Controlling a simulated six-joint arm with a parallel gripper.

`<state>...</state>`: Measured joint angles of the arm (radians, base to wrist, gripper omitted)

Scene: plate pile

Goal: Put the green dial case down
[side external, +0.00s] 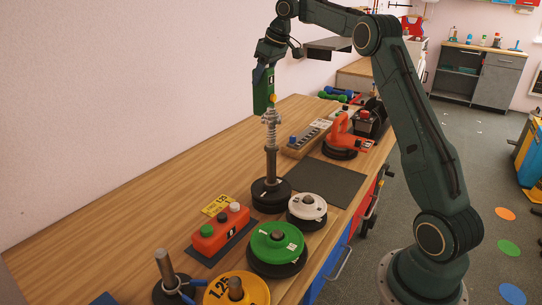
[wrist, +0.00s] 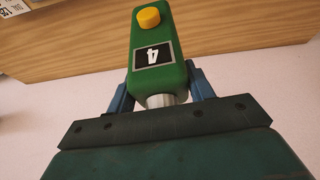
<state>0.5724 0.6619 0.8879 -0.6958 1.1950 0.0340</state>
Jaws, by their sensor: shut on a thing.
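The green dial case (side external: 262,92) is a tall green box with a yellow knob and a black label reading 4; it also shows in the wrist view (wrist: 152,54). My gripper (side external: 265,72) is shut on its upper end and holds it in the air over the wooden bench (side external: 130,210). In the wrist view my gripper (wrist: 161,90) has a blue finger on each side of the case. In the side view the lower end of the case appears close to the top of the spring-topped post (side external: 271,140). I cannot tell whether they touch.
A dark mat (side external: 328,181) lies bare on the bench. Around it are a white plate (side external: 307,207), a green plate (side external: 262,248), a red button box (side external: 220,232), a grey strip with knobs (side external: 304,142) and a red-handled tool (side external: 341,137). A yellow plate (side external: 216,291) lies in front.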

